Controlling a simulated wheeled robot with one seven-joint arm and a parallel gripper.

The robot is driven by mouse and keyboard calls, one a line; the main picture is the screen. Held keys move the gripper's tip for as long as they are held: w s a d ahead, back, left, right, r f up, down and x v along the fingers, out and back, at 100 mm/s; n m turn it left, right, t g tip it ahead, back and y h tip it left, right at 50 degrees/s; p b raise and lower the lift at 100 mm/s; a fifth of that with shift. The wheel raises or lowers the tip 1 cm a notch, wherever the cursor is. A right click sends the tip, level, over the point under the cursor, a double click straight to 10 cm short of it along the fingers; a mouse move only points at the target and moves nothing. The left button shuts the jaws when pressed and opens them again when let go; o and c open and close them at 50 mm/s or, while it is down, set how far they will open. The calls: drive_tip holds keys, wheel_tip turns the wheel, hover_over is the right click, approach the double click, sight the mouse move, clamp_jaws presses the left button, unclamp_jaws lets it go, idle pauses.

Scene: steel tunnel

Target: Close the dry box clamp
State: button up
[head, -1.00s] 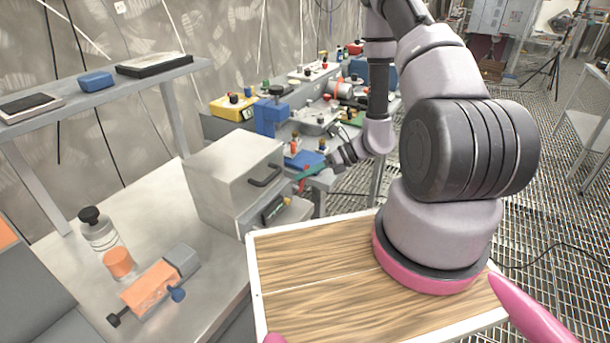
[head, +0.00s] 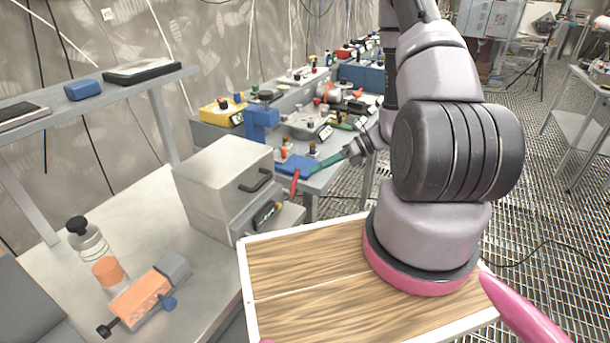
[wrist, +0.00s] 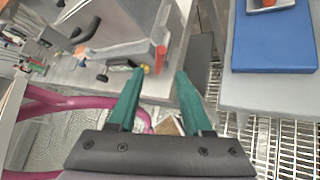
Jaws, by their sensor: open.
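The dry box appears to be the grey metal box (head: 222,185) with a black handle on the bench; it also shows at the top of the wrist view (wrist: 135,22). A red lever-like piece (head: 295,182) stands by its right side and may be the clamp; in the wrist view the red piece (wrist: 160,55) is upright at the box's edge, just beyond my fingertips. My gripper (head: 318,166) has green fingers and is to the right of the box. In the wrist view my gripper (wrist: 160,74) is open, with nothing held between the fingers.
A bottle with an orange band (head: 100,255) and an orange clamp-like tool (head: 142,297) are on the bench at left. A shelf (head: 120,90) hangs above. A blue pad (wrist: 275,45) lies on the neighbouring bench, crowded with small items. Grated floor is open at right.

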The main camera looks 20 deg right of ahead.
drive_tip(key=shift+v, duration=1.4)
drive_tip(key=c, duration=0.4)
drive_tip(key=shift+d+f, duration=0.1)
drive_tip(key=shift+f, duration=0.1)
clamp_jaws()
drive_tip(key=w+d+f+n+t+y, duration=0.15)
drive_tip(key=d+f+n+y, duration=0.25)
drive_tip(key=n, duration=0.7)
drive_tip(key=w+d+f+n+t+y, duration=0.15)
drive_tip(key=d+f+n+y, duration=0.25)
drive_tip(key=n, duration=0.6)
drive_tip(key=x, duration=1)
drive_tip(key=shift+s+d+r, duration=0.1)
drive_tip(key=shift+r, duration=0.1)
drive_tip(key=a, duration=0.1)
drive_tip(key=s+a+r, duration=0.1)
drive_tip(key=a, duration=0.1)
drive_tip(key=shift+s+a+r, duration=0.2)
drive_tip(key=shift+s+r, duration=0.15)
drive_tip(key=shift+s, duration=0.05)
